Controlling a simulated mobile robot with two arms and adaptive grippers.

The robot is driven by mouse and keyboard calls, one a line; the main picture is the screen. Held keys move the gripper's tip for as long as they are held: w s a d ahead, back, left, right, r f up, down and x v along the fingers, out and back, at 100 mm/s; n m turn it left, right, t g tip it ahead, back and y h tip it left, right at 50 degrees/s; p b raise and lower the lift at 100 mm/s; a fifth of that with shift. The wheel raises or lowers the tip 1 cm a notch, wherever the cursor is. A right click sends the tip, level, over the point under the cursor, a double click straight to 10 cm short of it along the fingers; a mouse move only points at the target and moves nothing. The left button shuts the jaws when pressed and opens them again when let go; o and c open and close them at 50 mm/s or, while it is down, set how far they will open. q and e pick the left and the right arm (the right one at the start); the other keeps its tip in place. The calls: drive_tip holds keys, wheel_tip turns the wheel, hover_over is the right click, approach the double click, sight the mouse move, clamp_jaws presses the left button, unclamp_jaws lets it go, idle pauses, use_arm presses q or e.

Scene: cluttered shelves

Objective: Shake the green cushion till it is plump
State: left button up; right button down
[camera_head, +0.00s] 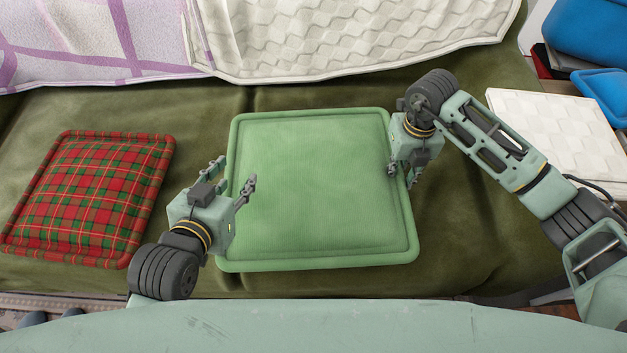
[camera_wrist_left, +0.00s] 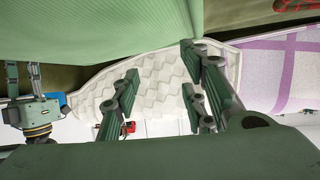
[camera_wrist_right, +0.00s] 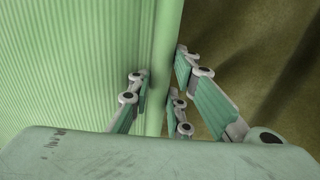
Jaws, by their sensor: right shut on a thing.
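The green cushion (camera_head: 315,190) is square with a piped edge and looks flat and smooth in the head view, over the olive sofa seat. I cannot tell whether it touches the seat. My right gripper (camera_head: 402,174) is shut on its right edge; the right wrist view shows the fingers (camera_wrist_right: 160,72) on either side of the piping. My left gripper (camera_head: 234,172) is at the cushion's left edge with fingers spread. In the left wrist view the fingers (camera_wrist_left: 160,75) stand wide apart with nothing between them, and the cushion (camera_wrist_left: 90,30) fills the upper left.
A red tartan cushion (camera_head: 92,195) lies on the sofa seat (camera_head: 480,215) at the left. A white quilted throw (camera_head: 350,35) and a purple-checked one (camera_head: 90,40) hang behind. A white padded item (camera_head: 560,130) and blue cushions (camera_head: 590,35) are at the right.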

drive_tip(key=shift+r+p, duration=0.4)
drive_tip(key=shift+r, duration=0.25)
drive_tip(key=shift+r+p, duration=0.4)
drive_tip(key=shift+r, duration=0.05)
use_arm(q)
drive_tip(key=shift+s+a+f+g+y+p, duration=0.2)
drive_tip(key=shift+s+a+f+g, duration=0.45)
drive_tip(key=shift+s+f+g, duration=0.8)
drive_tip(key=shift+s+a+f+g+y+p, duration=0.1)
drive_tip(key=shift+s+a+f+g+y, duration=0.25)
drive_tip(key=shift+s+a+f+g, duration=1.1)
drive_tip(key=shift+s+d+f+g+y+p, duration=0.2)
drive_tip(key=shift+s+f, duration=0.6)
drive_tip(key=shift+s, duration=1.5)
use_arm(e)
drive_tip(key=shift+r, duration=0.5)
use_arm(q)
drive_tip(key=shift+s+a+f+g+y+p, duration=0.1)
drive_tip(key=shift+s+a+f+g, duration=0.1)
drive_tip(key=shift+s+g, duration=0.4)
drive_tip(key=shift+s+a+f+g+y+p, duration=0.15)
drive_tip(key=shift+s+a+g, duration=0.1)
drive_tip(key=shift+s, duration=0.65)
drive_tip(key=shift+s+a+f+g+y+p, duration=0.1)
drive_tip(key=shift+s+a+f+g, duration=0.2)
drive_tip(key=shift+s, duration=0.45)
use_arm(e)
drive_tip(key=shift+r, duration=0.45)
use_arm(q)
drive_tip(key=shift+d+r, duration=0.1)
